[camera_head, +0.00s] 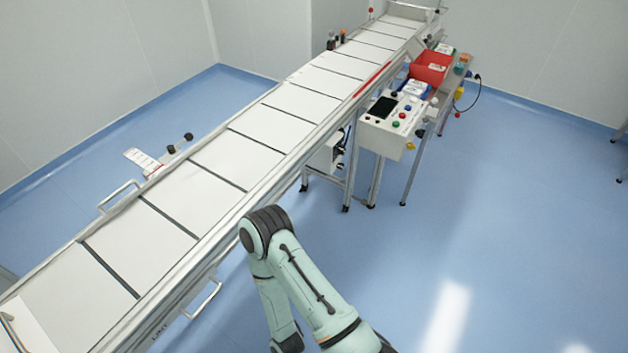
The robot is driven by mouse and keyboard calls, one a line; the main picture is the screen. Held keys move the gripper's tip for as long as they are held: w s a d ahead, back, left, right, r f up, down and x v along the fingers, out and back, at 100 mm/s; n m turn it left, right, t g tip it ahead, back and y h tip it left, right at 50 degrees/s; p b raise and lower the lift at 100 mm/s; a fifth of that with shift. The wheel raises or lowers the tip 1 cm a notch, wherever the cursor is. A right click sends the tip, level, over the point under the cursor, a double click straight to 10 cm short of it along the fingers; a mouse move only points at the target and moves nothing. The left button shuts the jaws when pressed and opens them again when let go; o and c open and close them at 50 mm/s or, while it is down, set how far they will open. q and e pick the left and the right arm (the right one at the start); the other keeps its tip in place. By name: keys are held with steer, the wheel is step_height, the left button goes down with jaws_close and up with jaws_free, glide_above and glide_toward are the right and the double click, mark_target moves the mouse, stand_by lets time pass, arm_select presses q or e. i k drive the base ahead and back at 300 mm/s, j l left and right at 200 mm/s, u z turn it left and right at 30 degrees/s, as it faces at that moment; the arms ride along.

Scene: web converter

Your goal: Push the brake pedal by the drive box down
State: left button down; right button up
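A white box (325,154) hangs under the near side of the conveyor, with small dark parts on its right side. It may be the drive box, but I cannot tell for sure. I cannot make out a brake pedal by it; the parts there are too small. One of my arms (300,285) comes in from the bottom, bent at a dark joint beside the conveyor's near edge, and its far end runs out of the bottom of the picture. Neither of my grippers shows.
A long conveyor (233,160) with white panels runs from bottom left to top right. A control box (393,127) with buttons stands right of it, before a bench with a red bin (430,67). Handles (205,299) stick out from the conveyor. Blue floor at right is clear.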

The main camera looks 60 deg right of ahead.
mark_target(364, 201)
steer(key=z, duration=2.55)
steer(key=u, duration=0.55)
steer(key=i+l+u, duration=0.4)
steer(key=l+u, duration=0.15)
steer(key=i+l+u, duration=0.15)
steer(key=l+u, duration=0.15)
steer(key=i+l, duration=0.1)
steer(key=l, duration=0.25)
steer(key=i+l+u, duration=0.15)
steer(key=l, duration=0.2)
steer(key=i+l, duration=0.1)
steer(key=l, duration=0.3)
steer(key=i+l, duration=0.1)
steer(key=l, duration=0.3)
steer(key=i+l, duration=0.15)
steer(key=l, duration=0.25)
steer(key=i+l+u, duration=0.1)
steer(key=l, duration=0.3)
